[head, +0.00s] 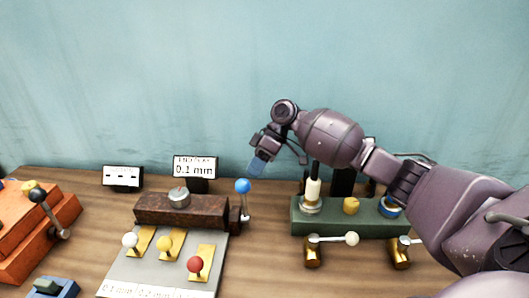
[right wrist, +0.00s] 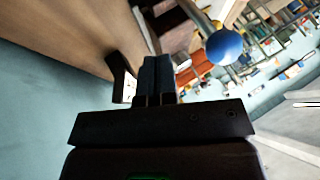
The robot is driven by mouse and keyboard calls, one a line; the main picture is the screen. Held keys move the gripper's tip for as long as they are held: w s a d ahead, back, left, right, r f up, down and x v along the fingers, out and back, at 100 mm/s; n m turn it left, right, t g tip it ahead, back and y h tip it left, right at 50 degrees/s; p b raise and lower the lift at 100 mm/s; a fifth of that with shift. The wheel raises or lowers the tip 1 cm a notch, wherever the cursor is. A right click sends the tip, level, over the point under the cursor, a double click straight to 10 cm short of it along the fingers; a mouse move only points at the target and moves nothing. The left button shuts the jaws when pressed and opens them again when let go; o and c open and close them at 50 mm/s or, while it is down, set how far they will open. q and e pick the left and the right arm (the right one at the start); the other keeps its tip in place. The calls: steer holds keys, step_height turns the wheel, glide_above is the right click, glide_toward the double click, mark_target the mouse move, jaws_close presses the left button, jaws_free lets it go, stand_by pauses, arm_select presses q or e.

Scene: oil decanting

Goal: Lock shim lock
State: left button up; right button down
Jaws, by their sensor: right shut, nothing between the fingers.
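A lever with a blue ball knob (head: 243,186) stands upright at the right end of a dark brown block (head: 182,211) with a round metal knob on top. My right gripper (head: 258,164) is shut and empty, just above and slightly right of the blue ball in the head view. In the right wrist view the shut fingers (right wrist: 158,72) point away and the blue ball (right wrist: 224,47) is to their right, apart from them. Three shims with white (head: 130,240), yellow (head: 164,243) and red (head: 195,264) knobs lie on a grey plate in front of the block. My left gripper is not in view.
A display (head: 195,167) reading 0.1 mm stands behind the block, with a smaller display (head: 122,177) to its left. A green fixture (head: 300,224) with brass levers stands at right, partly behind my arm. An orange fixture (head: 28,240) is at left.

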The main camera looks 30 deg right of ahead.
mark_target(244, 199)
steer(key=s+a, duration=0.2)
steer(key=shift+s+a+r+p, duration=0.3)
steer(key=shift+a+r+p, duration=0.1)
steer(key=shift+a, duration=0.1)
stand_by(0.3)
